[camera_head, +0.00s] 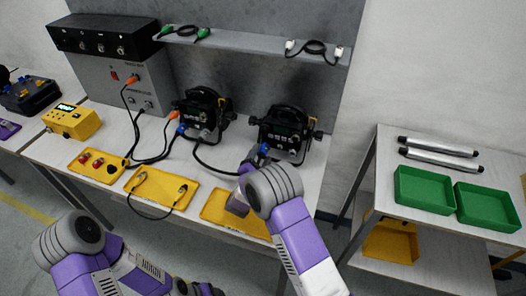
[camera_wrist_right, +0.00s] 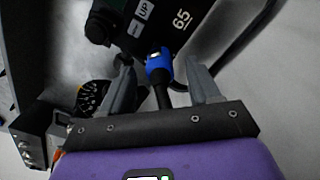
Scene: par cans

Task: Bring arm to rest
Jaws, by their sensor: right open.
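My right gripper (camera_head: 254,160) is at the right par can (camera_head: 285,128), a black lamp unit on the bench. In the right wrist view its open fingers (camera_wrist_right: 163,88) stand either side of a blue plug (camera_wrist_right: 158,66) with a black cable boot, with gaps on both sides. The plug sits against the dark panel marked "UP" and "65" (camera_wrist_right: 150,25); how deep it is seated cannot be told. My left arm bends in from the lower left; its gripper is not clearly seen at the bottom edge.
A second par can (camera_head: 203,112) stands left of it, cabled to the grey power box (camera_head: 115,85). Yellow trays (camera_head: 155,203) line the bench front (camera_head: 60,155). A shelf (camera_head: 250,42) holds short cables. A right-hand table has green trays (camera_head: 423,190) and metal tubes (camera_head: 438,148).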

